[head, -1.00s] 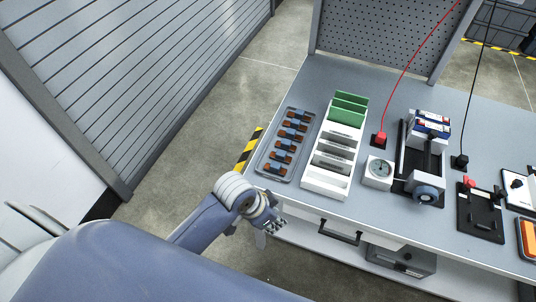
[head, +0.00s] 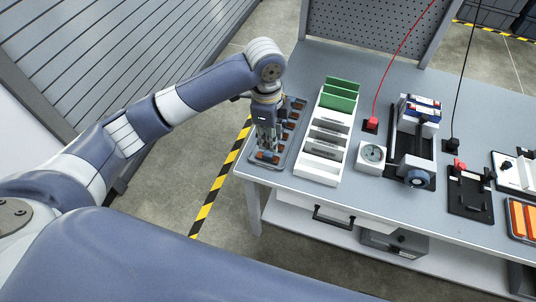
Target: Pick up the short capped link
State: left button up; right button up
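A grey tray (head: 249,157) at the left end of the bench holds a column of several small links with copper-brown ends and dark middles. The nearest link (head: 267,157) lies at the tray's front end. Some links farther back (head: 295,114) show to the right of my wrist. I cannot tell by look which one is the short capped link. My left gripper (head: 267,150) points down over the front of the tray, its fingertips at or just above the nearest link. Whether the fingers touch or grip it is unclear. The gripper hides some of the links. My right gripper is out of view.
A white slotted rack (head: 318,167) with green cards (head: 340,94) stands close right of the tray. A perforated panel (head: 380,30) stands behind.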

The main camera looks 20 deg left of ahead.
pick_arm(q)
jog(key=w+a+r, duration=0.1)
jog(key=a+r, duration=0.1)
send_over(265, 152)
jog(key=shift+y, duration=0.3)
notch_tip(265, 152, down, 5)
jog(key=shift+f, duration=0.2)
notch_tip(265, 152, down, 5)
jog(key=shift+f+p, duration=0.15)
jog(key=shift+p, duration=0.7)
grip_shut()
